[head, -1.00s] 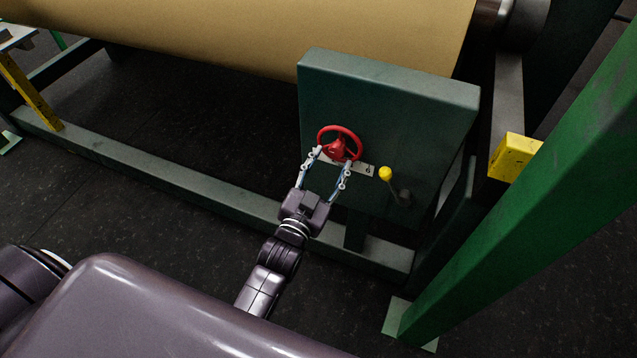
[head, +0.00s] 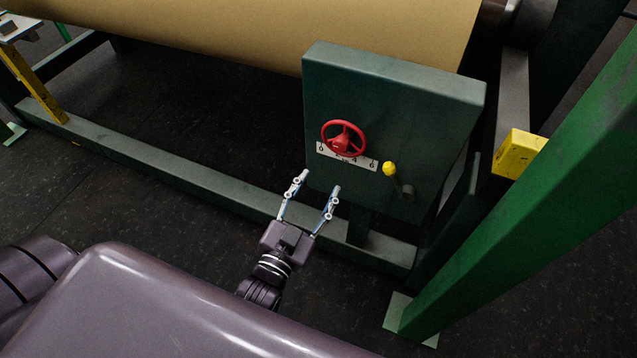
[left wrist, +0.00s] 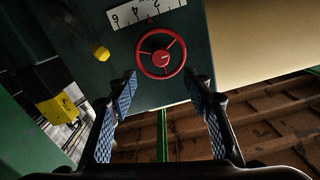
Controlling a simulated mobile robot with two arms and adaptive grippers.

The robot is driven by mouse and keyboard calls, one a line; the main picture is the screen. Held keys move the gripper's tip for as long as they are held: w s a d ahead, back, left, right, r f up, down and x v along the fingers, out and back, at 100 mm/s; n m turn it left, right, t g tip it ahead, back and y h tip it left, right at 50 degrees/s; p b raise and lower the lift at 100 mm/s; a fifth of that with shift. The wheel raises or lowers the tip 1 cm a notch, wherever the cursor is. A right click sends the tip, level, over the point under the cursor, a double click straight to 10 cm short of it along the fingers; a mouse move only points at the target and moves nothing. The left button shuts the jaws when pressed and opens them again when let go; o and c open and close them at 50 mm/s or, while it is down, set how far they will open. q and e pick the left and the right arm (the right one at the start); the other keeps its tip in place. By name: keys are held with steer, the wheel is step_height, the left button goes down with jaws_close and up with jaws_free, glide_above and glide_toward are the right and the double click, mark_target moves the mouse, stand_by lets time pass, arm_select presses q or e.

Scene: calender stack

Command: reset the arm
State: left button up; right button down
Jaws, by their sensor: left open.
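My left gripper (head: 318,184) is open and empty in the head view, apart from the red handwheel (head: 343,139) and below-left of it. The handwheel is mounted on the front of a dark green panel (head: 430,105), over a white numbered scale (head: 368,164). In the left wrist view my open fingers (left wrist: 167,84) show with blue pads, and the red wheel (left wrist: 161,53) appears beyond and between them. The scale (left wrist: 145,14) is above the wheel there. My right gripper is not in view.
A lever with a yellow knob (head: 389,169) sticks out right of the wheel. A green rail (head: 170,168) runs low across the floor. A green post (head: 530,200) and a yellow block (head: 518,154) stand at right. A large tan roll (head: 250,30) lies behind. Dark floor is clear at left.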

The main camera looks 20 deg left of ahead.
arm_select(q)
steer(key=shift+f, duration=0.1)
steer(key=s+d+f+g, duration=0.1)
steer(key=s+f+g, duration=0.25)
steer(key=f, duration=0.75)
steer(key=s+d+f+g+h, duration=0.15)
steer(key=s+f, duration=0.25)
steer(key=f, duration=0.7)
steer(key=s+f+g, duration=0.3)
steer(key=f, duration=0.8)
steer(key=s+a+f+g, duration=0.3)
steer(key=s+f, duration=0.3)
steer(key=s, duration=0.3)
steer(key=s+a+f+g+y, duration=0.1)
steer(key=s+a+f+g, duration=0.1)
steer(key=s+f, duration=0.4)
steer(key=s+a+f+n+g+y, duration=0.1)
steer(key=s+a+f+g, duration=0.2)
steer(key=s+f, duration=0.4)
steer(key=s+g, duration=0.1)
steer(key=s, duration=0.5)
steer(key=shift+a, duration=0.3)
